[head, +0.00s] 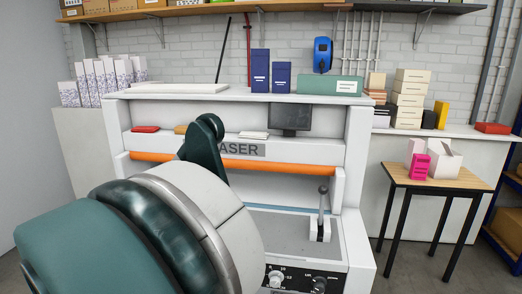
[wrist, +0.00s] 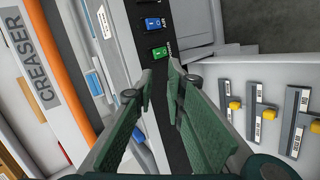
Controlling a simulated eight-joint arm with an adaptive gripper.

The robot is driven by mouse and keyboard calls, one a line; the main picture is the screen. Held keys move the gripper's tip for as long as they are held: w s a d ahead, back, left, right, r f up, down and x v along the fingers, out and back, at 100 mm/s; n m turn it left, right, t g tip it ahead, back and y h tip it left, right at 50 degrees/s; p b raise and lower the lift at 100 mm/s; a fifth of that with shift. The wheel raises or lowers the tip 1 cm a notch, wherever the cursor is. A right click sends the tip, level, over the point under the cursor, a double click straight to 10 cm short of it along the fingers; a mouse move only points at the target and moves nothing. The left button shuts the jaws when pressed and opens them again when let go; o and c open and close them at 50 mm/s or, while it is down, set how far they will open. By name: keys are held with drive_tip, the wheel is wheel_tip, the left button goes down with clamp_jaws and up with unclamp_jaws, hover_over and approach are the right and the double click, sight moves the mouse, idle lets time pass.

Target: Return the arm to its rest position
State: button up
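My arm fills the lower left of the head view, in front of the creaser (head: 350,150). Its gripper is hidden behind the arm there. In the wrist view my gripper (wrist: 160,72) has two dark green fingers with a narrow gap between the tips. Nothing is held between them. Beyond the tips is a dark panel strip (wrist: 136,18) with a blue switch (wrist: 153,24) and a green switch (wrist: 159,51). Whether the fingers touch the machine cannot be told.
The creaser has an orange bar (head: 275,164), a lever (head: 322,205) and front knobs (head: 319,284). A small wooden table (head: 462,182) with a pink box (head: 414,167) and white boxes stands at right. Yellow-handled parts (wrist: 234,105) show in the wrist view. A shelf (head: 210,10) runs above.

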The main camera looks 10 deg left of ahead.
drive_tip(key=w+d+r+m+g, duration=0.1)
drive_tip(key=w+d+r, duration=0.25)
drive_tip(key=d, duration=0.65)
drive_tip(key=w+d+r+m+g, duration=0.1)
drive_tip(key=w+d+r+m, duration=0.2)
drive_tip(key=d, duration=0.7)
drive_tip(key=w+d+r+g, duration=0.1)
drive_tip(key=w+d+r, duration=0.3)
drive_tip(key=d, duration=0.6)
drive_tip(key=s+d+r+m+g, duration=0.1)
drive_tip(key=s+d+r+m, duration=0.15)
drive_tip(key=d, duration=0.85)
drive_tip(key=s+d+r+m, duration=0.1)
drive_tip(key=s+d+r, duration=0.15)
drive_tip(key=d, duration=0.95)
drive_tip(key=s+d+f+m+y+p, duration=0.1)
drive_tip(key=s+d+m, duration=0.5)
drive_tip(key=s+d, duration=1.4)
wheel_tip(320, 180, down, 2)
drive_tip(key=shift+s+d+m+y, duration=0.2)
drive_tip(key=shift+d+m+y, duration=0.15)
drive_tip(key=shift+d+y, duration=0.4)
drive_tip(key=shift+o, duration=0.7)
drive_tip(key=shift+d, duration=0.1)
